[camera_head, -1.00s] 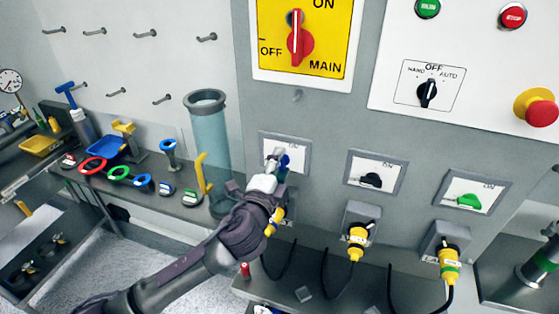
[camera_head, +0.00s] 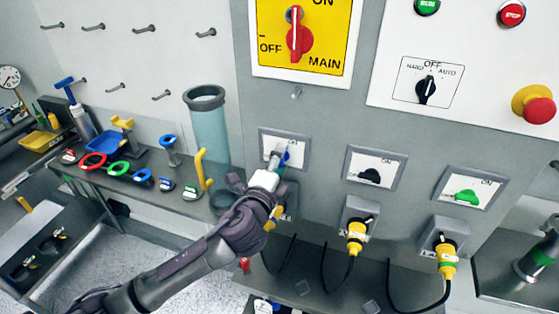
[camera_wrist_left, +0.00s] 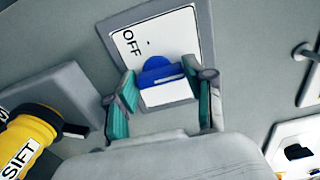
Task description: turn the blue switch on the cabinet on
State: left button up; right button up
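The blue switch (camera_wrist_left: 160,72) is a blue knob with a white line, on a white plate (camera_wrist_left: 185,30) with a grey frame on the cabinet. The word OFF shows beside it in the left wrist view. It is partly hidden in the head view (camera_head: 286,157). My left gripper (camera_wrist_left: 165,100) is open, with its green-padded fingers apart on either side of the knob. I cannot tell whether they touch it. The left gripper also shows at the plate in the head view (camera_head: 277,157). My right gripper is not in view.
A black switch (camera_head: 370,176) and a green switch (camera_head: 467,196) sit in similar frames to the right. Yellow plugs (camera_head: 356,232) with black cables stick out below. A red main switch (camera_head: 299,40) is above. A clear tube (camera_head: 211,130) stands left of the cabinet.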

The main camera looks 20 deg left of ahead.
pick_arm(q)
jog(key=o, duration=0.3)
jog(key=s, duration=1.2)
jog(key=shift+a, duration=0.2)
